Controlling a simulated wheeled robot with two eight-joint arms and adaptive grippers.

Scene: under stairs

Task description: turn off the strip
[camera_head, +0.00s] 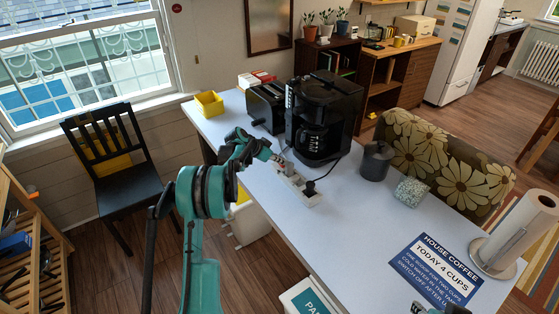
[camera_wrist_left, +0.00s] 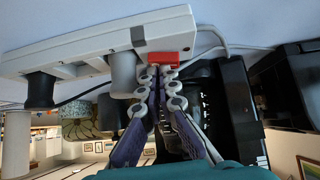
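The white power strip (camera_head: 312,199) lies on the white table in front of the coffee maker, with plugs in it. In the left wrist view the strip (camera_wrist_left: 80,42) appears upside down, with a red switch (camera_wrist_left: 172,57) at its right end. My left gripper (camera_head: 279,158) is at the strip's far end. In the left wrist view its fingertips (camera_wrist_left: 162,70) are close together right at the red switch, with nothing seen between them; whether they touch it I cannot tell. Only a small part of my right arm shows at the bottom edge of the head view.
A black coffee maker (camera_head: 324,118) and a toaster (camera_head: 266,105) stand behind the strip. A dark canister (camera_head: 376,162), a speckled cube (camera_head: 411,192), a sign (camera_head: 436,269) and a paper towel roll (camera_head: 521,230) are to the right. A yellow bin (camera_head: 209,104) is at the far left corner.

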